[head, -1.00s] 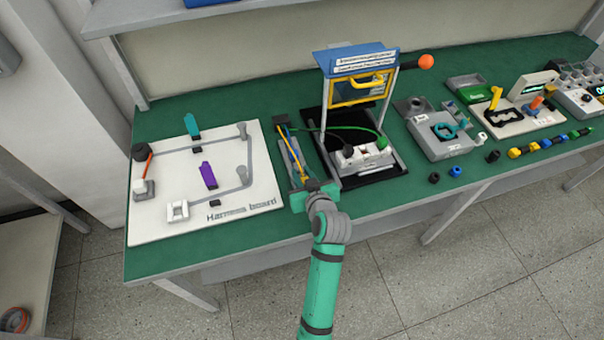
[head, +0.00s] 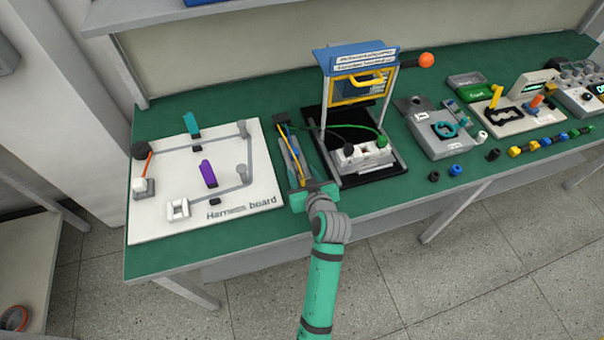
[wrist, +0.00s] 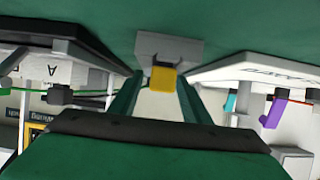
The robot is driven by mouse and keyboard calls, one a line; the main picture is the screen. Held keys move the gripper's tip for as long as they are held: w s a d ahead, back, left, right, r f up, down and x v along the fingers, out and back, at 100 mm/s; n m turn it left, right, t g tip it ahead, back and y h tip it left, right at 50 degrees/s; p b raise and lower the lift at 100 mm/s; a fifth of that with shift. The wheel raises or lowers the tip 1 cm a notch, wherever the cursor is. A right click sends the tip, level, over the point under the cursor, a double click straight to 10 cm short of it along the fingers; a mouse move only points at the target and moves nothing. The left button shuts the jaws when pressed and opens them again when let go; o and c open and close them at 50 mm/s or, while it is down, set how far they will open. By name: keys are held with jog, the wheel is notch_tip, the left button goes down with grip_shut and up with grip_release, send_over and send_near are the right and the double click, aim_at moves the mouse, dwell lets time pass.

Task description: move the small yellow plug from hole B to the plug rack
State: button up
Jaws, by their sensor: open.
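In the wrist view a small yellow plug (wrist: 162,79) sits against a grey block (wrist: 168,48) at the top middle. I cannot tell whether this block is the plug rack. My gripper (wrist: 161,84) is open, with its green fingers on either side of the plug. In the head view my gripper (head: 314,192) is low over the front of a narrow grey tray (head: 291,158), beside the white fixture (head: 362,155). The plug is hidden there behind my gripper and wrist. An "A" label (wrist: 52,71) shows on the left fixture in the wrist view; hole B cannot be made out.
The white harness board (head: 240,205) lies left of my gripper, with purple (head: 208,173) and teal (head: 191,125) pieces standing on it. A green cable (head: 366,129) runs to the fixture. Bare green table lies in front.

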jog(key=v, duration=1)
jog(key=shift+s+d+r, duration=0.1)
jog(key=shift+s+r, duration=0.05)
jog(key=shift+s, duration=0.2)
